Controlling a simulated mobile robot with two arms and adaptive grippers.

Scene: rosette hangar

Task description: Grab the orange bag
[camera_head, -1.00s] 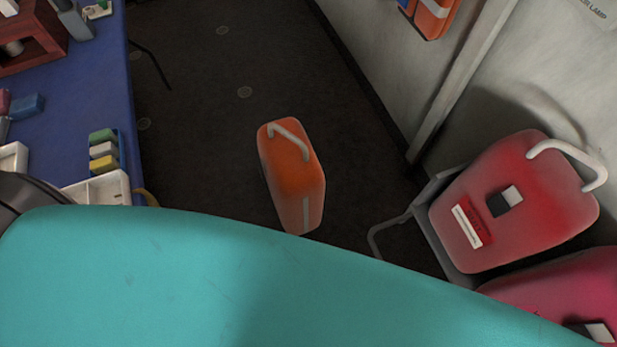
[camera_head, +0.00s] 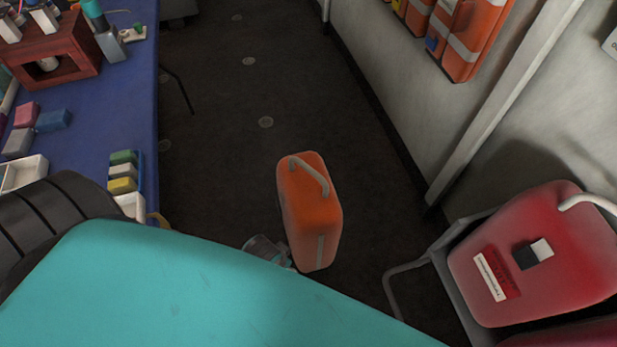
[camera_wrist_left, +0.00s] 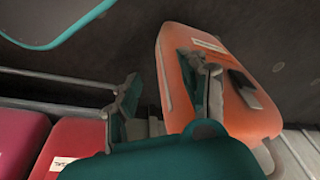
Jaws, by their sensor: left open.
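The orange bag (camera_head: 311,220) stands upright on the dark floor in the head view, its pale handle on top. My left gripper (camera_head: 268,252) shows just left of the bag's lower part, partly hidden behind my teal arm. In the left wrist view the orange bag (camera_wrist_left: 218,80) looks tilted and fills the upper middle. There my left gripper (camera_wrist_left: 165,95) is open, with one finger left of the bag and the other overlapping its face. Whether that finger touches the bag cannot be told. My right gripper is not in view.
A red case (camera_head: 535,255) sits on a grey metal frame (camera_head: 408,275) to the right. A blue table (camera_head: 110,100) with small blocks and trays stands at left. Orange packs (camera_head: 468,40) hang on the wall. The floor beyond the bag is clear.

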